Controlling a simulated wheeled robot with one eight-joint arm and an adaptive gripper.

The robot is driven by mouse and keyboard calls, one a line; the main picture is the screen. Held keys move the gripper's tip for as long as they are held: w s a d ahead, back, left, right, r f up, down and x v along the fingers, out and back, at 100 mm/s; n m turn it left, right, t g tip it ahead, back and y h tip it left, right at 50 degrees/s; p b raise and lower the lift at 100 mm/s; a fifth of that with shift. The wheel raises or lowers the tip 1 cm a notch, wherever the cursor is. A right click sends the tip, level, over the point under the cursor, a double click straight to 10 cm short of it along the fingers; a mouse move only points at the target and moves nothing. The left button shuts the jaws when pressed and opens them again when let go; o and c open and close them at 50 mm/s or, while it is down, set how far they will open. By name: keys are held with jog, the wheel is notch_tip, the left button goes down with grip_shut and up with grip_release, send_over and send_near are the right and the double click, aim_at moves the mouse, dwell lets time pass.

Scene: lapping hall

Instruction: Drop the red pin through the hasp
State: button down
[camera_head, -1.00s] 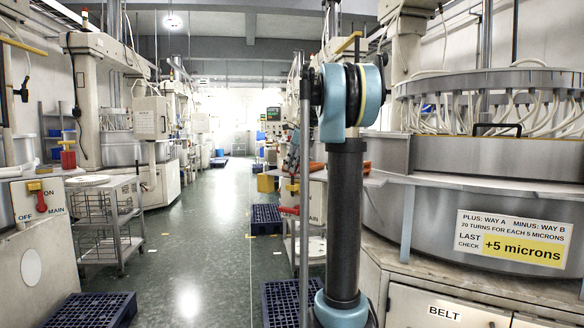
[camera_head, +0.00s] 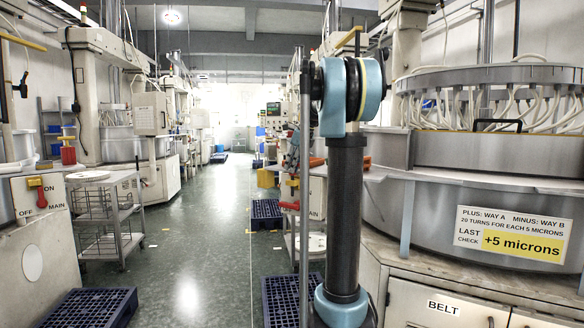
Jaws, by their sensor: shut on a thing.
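My gripper is outside the view; only a dark arm link of mine with blue joints shows in the middle. I cannot make out a hasp there. I see no loose red pin. What my gripper holds is hidden.
A wire-shelf trolley (camera_head: 110,220) stands beside the cabinet. Dark blue pallets (camera_head: 95,308) lie on the floor at left and centre. The aisle (camera_head: 200,235) is free. A large round machine (camera_head: 450,215) with a "+5 microns" sign (camera_head: 511,235) fills the right.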

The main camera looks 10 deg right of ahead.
jog(key=shift+f, duration=0.95)
jog(key=c, duration=1.5)
grip_release()
jog(key=v, duration=1.2)
jog(key=shift+w, duration=0.1)
jog(key=s+a+f+n+h, duration=0.1)
jog(key=s+f+n, duration=0.7)
jog(key=s+f, duration=0.5)
jog(key=s+a+f+n+h, duration=0.1)
jog(key=s+f+n, duration=0.8)
jog(key=s+f, duration=0.5)
jog(key=s+a+f+n+h, duration=0.1)
jog(key=s+f+n, duration=0.8)
jog(key=s+f, duration=0.5)
jog(key=shift+s+a+f+g, duration=0.15)
jog(key=shift+a+f+g, duration=0.05)
jog(key=shift+g, duration=0.2)
